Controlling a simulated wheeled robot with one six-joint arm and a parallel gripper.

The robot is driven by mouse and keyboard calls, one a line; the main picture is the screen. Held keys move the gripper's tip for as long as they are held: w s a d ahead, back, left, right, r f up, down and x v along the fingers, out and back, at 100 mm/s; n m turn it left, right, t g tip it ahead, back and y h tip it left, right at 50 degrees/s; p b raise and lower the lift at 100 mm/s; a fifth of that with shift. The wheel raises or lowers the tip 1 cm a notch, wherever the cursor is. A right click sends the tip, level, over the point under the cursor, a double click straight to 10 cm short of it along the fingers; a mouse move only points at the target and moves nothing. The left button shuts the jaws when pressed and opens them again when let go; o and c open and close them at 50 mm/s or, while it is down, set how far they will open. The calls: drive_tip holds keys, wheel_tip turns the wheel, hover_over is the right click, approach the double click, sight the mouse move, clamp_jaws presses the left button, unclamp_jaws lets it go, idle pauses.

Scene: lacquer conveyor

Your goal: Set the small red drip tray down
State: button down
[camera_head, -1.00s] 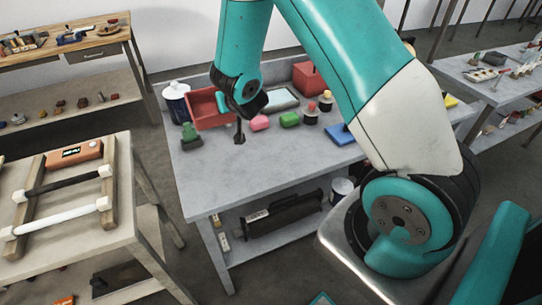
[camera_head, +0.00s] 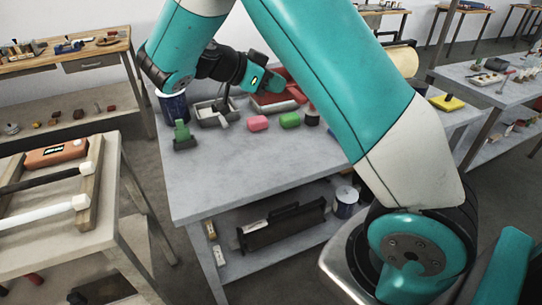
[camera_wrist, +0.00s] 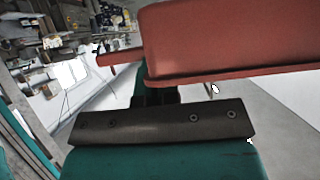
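The small red drip tray (camera_head: 268,104) shows in the head view behind the pink block, at the back of the grey table (camera_head: 215,180). It fills the top of the wrist view (camera_wrist: 230,40) close up, its long wall and rim lying across the picture. My gripper (camera_head: 256,82) is beside the tray in the head view and appears shut on its edge. The fingertips are largely hidden. I cannot tell whether the tray's underside touches anything.
A grey tray (camera_head: 207,121) stands left of the red one, beside a dark blue can (camera_head: 174,108) and a green block (camera_head: 183,137). The table's front half is clear.

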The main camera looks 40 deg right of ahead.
wheel_tip(320, 180, down, 18)
drive_tip(key=b, duration=0.7)
drive_tip(key=shift+r, duration=0.25)
drive_tip(key=shift+f+b, duration=0.65)
drive_tip(key=shift+b, duration=0.05)
drive_tip(key=c, duration=1.4)
unclamp_jaws()
drive_tip(key=shift+o, duration=0.2)
drive_tip(key=shift+r, duration=0.1)
